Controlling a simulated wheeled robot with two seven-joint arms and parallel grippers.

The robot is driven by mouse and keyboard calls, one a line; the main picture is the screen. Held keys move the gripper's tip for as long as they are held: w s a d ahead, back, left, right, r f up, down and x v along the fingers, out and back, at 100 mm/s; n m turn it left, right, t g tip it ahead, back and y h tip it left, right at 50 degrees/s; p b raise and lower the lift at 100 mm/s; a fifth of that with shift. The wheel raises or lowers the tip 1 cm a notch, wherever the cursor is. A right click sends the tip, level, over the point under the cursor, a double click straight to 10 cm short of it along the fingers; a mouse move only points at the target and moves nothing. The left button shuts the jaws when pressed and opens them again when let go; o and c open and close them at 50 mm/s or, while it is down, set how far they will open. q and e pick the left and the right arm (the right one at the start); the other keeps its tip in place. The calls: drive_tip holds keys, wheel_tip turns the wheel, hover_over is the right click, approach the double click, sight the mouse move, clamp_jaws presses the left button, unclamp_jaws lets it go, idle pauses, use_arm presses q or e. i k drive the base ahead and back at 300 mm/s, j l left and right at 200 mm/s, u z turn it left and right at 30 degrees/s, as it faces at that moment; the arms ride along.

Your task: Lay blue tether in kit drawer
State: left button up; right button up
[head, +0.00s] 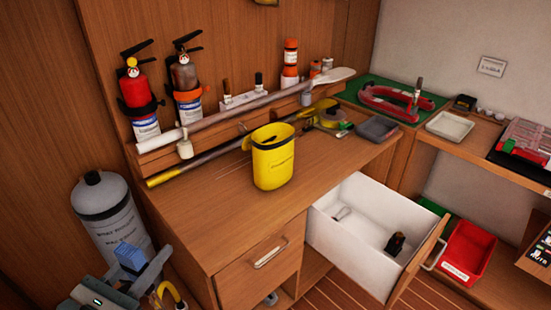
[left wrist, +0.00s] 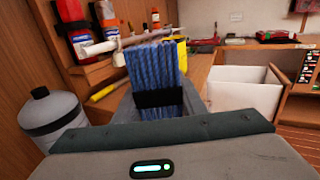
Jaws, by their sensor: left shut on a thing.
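The blue tether (head: 131,256) is at the lower left of the head view. My left gripper (head: 137,272) is shut on it, left of the counter. In the left wrist view the tether (left wrist: 157,65) is a bundle of blue strands with a black band, upright between my fingers (left wrist: 158,105). The kit drawer (head: 349,243) stands pulled out below the counter, to the right of my gripper and apart from it. A small dark item (head: 395,243) and a pale metal item (head: 342,213) lie inside the white drawer. My right gripper is out of view.
A yellow bucket (head: 273,160) stands on the wooden counter (head: 225,222). A grey cylinder (head: 108,215) stands left of the counter, close to my gripper. A red bin (head: 466,252) sits right of the drawer. Much of the drawer floor is bare.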

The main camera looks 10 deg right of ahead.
sight(371, 236)
drive_tip(key=i+l+u, duration=0.15)
drive_tip(key=l, duration=0.9)
drive_tip(key=i+l+u, duration=0.2)
drive_tip(key=l, duration=0.9)
drive_tip(key=i+l+u, duration=0.15)
drive_tip(key=l, duration=1)
drive_tip(key=i+l+u, duration=0.2)
drive_tip(key=l, duration=0.95)
